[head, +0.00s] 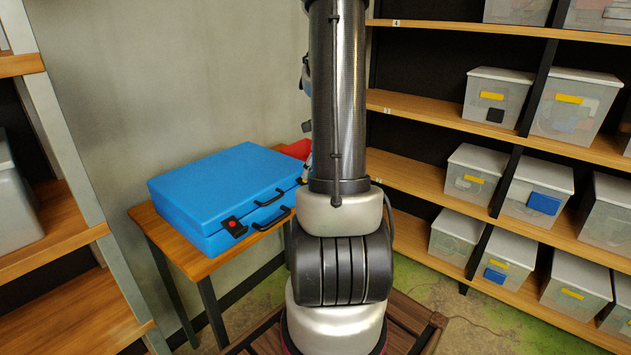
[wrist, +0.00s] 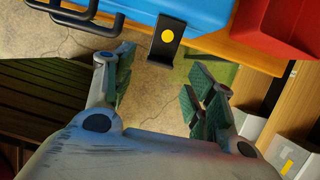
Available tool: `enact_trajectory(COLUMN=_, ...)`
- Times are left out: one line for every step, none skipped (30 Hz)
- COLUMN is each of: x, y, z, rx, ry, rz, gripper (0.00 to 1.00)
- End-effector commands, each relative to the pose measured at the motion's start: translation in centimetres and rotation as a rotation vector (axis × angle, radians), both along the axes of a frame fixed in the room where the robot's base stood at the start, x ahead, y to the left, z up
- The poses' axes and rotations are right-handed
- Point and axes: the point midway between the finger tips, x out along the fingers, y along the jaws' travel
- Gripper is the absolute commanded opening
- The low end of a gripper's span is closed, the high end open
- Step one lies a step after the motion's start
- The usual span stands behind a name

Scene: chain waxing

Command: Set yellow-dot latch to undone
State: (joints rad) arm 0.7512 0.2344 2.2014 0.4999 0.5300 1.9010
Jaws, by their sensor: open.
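A blue case (head: 225,193) lies closed on a small wooden table in the head view. A black latch with a red dot (head: 235,227) sits at its front left. The black yellow-dot latch (wrist: 167,42) shows at the edge of the blue case (wrist: 195,10) in the wrist view; its plate reaches past that edge. I cannot tell for sure whether it is fastened. My arm hides that latch in the head view. My gripper (wrist: 160,68) is open and empty, its fingers just short of the latch and apart from it. The gripper is hidden in the head view.
A red box (wrist: 275,25) is beside the case on the wooden table (head: 143,212), partly hidden by my arm in the head view. Black case handles (head: 270,208) stick out at the front. Shelves with lidded bins (head: 497,97) stand at right, another shelf (head: 50,235) at left.

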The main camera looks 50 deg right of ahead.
Motion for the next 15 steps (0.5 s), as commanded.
enact_trajectory(x=-0.4, y=-0.1, z=1.2, rx=-0.003, ry=-0.004, rz=-0.001, gripper=0.55)
enact_trajectory(x=-0.6, y=-0.1, z=1.9, rx=-0.005, ry=-0.003, rz=-0.002, gripper=0.55)
enact_trajectory(x=-0.9, y=-0.2, z=2.7, rx=-0.004, ry=-0.003, rz=-0.001, gripper=0.55)
enact_trajectory(x=-1.1, y=-0.2, z=3.4, rx=-0.004, ry=-0.004, rz=-0.002, gripper=0.55)
enact_trajectory(x=-1.3, y=-0.2, z=3.9, rx=-0.003, ry=-0.002, rz=-0.001, gripper=0.55)
enact_trajectory(x=-1.6, y=-0.2, z=4.6, rx=-0.004, ry=-0.002, rz=-0.001, gripper=0.55)
enact_trajectory(x=-1.7, y=-0.2, z=5.1, rx=-0.003, ry=-0.002, rz=-0.001, gripper=0.55)
enact_trajectory(x=-1.9, y=-0.2, z=5.5, rx=-0.003, ry=-0.002, rz=-0.001, gripper=0.55)
enact_trajectory(x=-2.1, y=-0.2, z=6.0, rx=-0.002, ry=-0.001, rz=-0.001, gripper=0.55)
enact_trajectory(x=-2.2, y=-0.2, z=6.3, rx=-0.001, ry=-0.001, rz=-0.002, gripper=0.55)
enact_trajectory(x=-2.3, y=-0.2, z=6.6, rx=-0.001, ry=-0.001, rz=-0.002, gripper=0.55)
enact_trajectory(x=-2.4, y=-0.2, z=6.8, rx=-0.002, ry=0.0, rz=-0.002, gripper=0.55)
enact_trajectory(x=-2.4, y=-0.2, z=7.0, rx=-0.001, ry=0.0, rz=-0.001, gripper=0.55)
enact_trajectory(x=-2.5, y=-0.2, z=7.1, rx=-0.001, ry=0.0, rz=-0.001, gripper=0.55)
enact_trajectory(x=-2.5, y=-0.2, z=7.2, rx=-0.001, ry=0.0, rz=-0.001, gripper=0.55)
